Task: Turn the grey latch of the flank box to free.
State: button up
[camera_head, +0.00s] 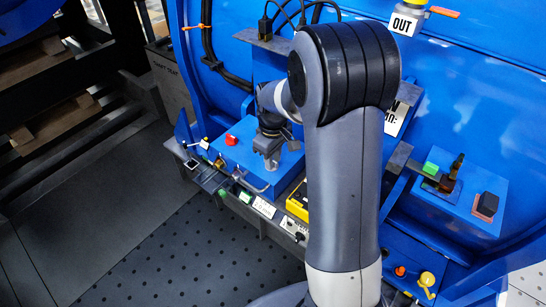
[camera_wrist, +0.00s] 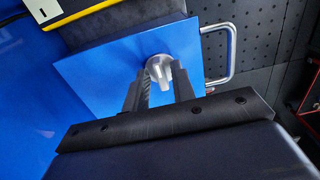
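The grey latch (camera_wrist: 160,68) is a round metal knob with a narrow grip on the blue face of a box (camera_wrist: 100,72), likely the flank box. In the wrist view my gripper (camera_wrist: 162,82) reaches over this face with its two dark fingers apart, one on each side of the latch. I cannot tell whether either finger touches it.
A metal bar handle (camera_wrist: 230,55) sticks out beside the box face. In the head view a red knob (camera_head: 231,139) stands left of my gripper. A yellow case (camera_head: 298,201) lies close to its right.

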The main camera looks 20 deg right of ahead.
jog(key=shift+o, duration=0.6)
notch_tip(320, 180, up, 11)
jog(key=shift+f, duration=0.15)
notch_tip(320, 180, down, 11)
jog(key=shift+r, duration=0.1)
dwell(0.5)
dwell(0.5)
